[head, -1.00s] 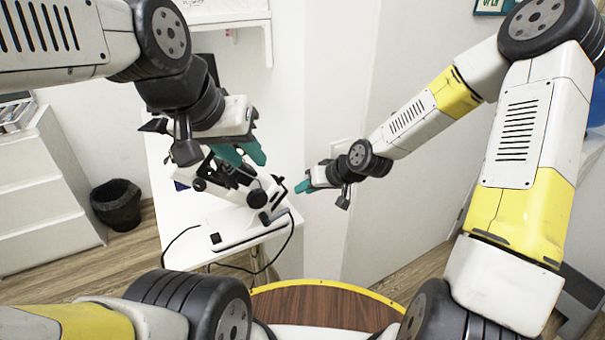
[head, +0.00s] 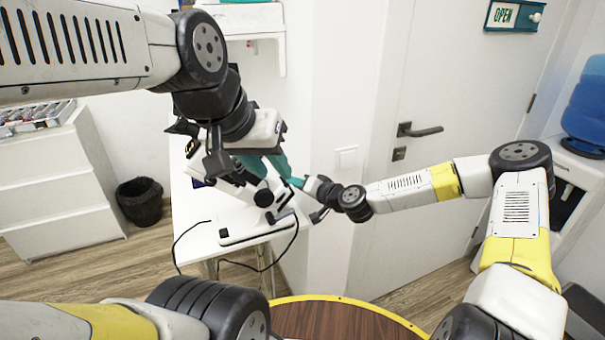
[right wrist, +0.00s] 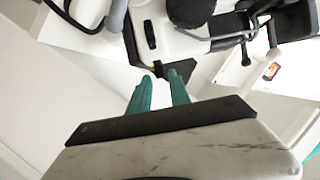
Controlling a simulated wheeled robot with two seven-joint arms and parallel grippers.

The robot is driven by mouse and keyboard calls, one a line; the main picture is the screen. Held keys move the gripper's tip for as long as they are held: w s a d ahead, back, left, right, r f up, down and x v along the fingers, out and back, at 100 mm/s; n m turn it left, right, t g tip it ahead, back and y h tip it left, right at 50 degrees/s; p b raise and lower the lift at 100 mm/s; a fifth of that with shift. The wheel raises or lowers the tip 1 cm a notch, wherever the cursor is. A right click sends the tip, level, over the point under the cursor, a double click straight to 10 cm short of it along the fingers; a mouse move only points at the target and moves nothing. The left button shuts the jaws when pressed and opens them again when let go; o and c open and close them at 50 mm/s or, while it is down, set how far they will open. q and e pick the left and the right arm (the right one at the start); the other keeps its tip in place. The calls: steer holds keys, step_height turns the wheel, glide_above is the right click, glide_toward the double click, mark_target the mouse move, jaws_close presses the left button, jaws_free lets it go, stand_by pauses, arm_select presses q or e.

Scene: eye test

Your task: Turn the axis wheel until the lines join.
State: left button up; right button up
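The white and black eye test device (head: 232,230) stands on a white table, its upper part largely hidden behind my left gripper (head: 272,172). A round black knob (head: 263,198) shows on its right side; I cannot tell whether it is the axis wheel. The lines are not visible. My left gripper points down over the device, its two teal fingers apart. My right gripper (head: 294,182) reaches in from the right, close to the device's upper right.
A black cable (head: 262,262) hangs from the white table (head: 190,215). A black bin (head: 140,202) and white drawers (head: 58,195) stand left. A door with a dark handle (head: 418,130) is behind my right arm. A round wooden top with yellow rim (head: 340,318) is in front.

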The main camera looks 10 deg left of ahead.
steer(key=shift+x, duration=1.25)
jaws_close()
steer(key=shift+s+f+m+t, duration=0.2)
steer(key=shift+s+m+t, duration=0.2)
steer(key=shift+t, duration=0.4)
jaws_free()
